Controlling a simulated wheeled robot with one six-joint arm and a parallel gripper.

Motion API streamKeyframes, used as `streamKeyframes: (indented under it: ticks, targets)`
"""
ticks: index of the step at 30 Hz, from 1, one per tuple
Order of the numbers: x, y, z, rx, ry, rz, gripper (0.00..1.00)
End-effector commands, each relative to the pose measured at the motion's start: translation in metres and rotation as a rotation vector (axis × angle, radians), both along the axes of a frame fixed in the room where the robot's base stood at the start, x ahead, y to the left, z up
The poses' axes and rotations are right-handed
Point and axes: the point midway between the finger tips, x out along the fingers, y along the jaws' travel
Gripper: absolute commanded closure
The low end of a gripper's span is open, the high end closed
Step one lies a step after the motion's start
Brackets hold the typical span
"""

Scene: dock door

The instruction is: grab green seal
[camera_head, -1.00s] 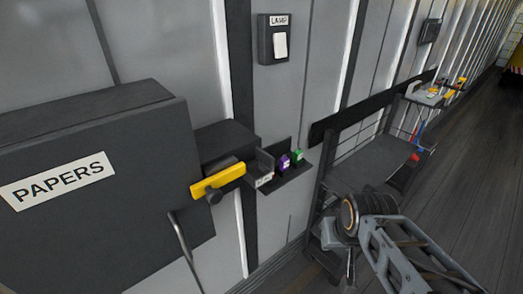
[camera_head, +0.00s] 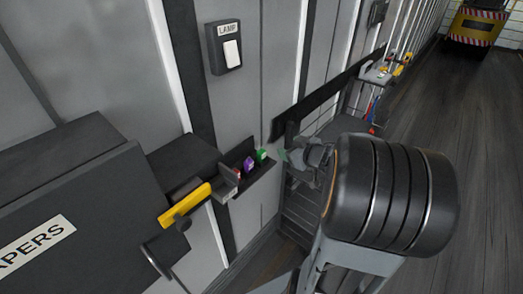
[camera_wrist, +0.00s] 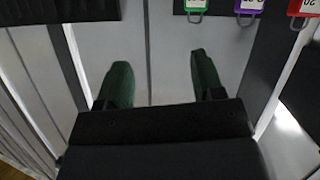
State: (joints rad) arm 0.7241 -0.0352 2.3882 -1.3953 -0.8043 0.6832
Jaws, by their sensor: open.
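The green seal (camera_head: 261,156) stands at the right end of a small dark wall shelf in the head view. In the wrist view the green seal (camera_wrist: 195,6) is at the top edge, partly cut off, with a wire loop showing. My gripper (camera_wrist: 160,60) is open and empty, its two dark green fingers apart with bare wall panel behind them. The seal lies beyond the fingertips, above the right finger in that view.
A purple seal (camera_head: 248,164) and a red seal (camera_head: 237,173) share the shelf (camera_head: 257,182). A yellow handle (camera_head: 184,205) sticks out to the left, near the papers box (camera_head: 85,215). A lamp switch (camera_head: 231,52) is above. A dark rack (camera_head: 347,133) stands to the right.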

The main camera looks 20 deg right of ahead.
Motion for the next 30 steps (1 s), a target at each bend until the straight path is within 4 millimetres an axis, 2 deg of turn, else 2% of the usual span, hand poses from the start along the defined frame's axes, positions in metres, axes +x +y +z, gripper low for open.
streamKeyframes:
  ticks: [4,8,21,30]
  targets:
    - [-0.016,0.003,-0.002,0.1,0.017,0.118,0.38]
    - [-0.021,0.009,-0.006,0.152,0.029,0.178,0.38]
    - [0.034,0.037,-0.034,0.169,0.032,0.199,0.38]
    - [0.05,0.044,-0.041,0.168,0.033,0.197,0.38]
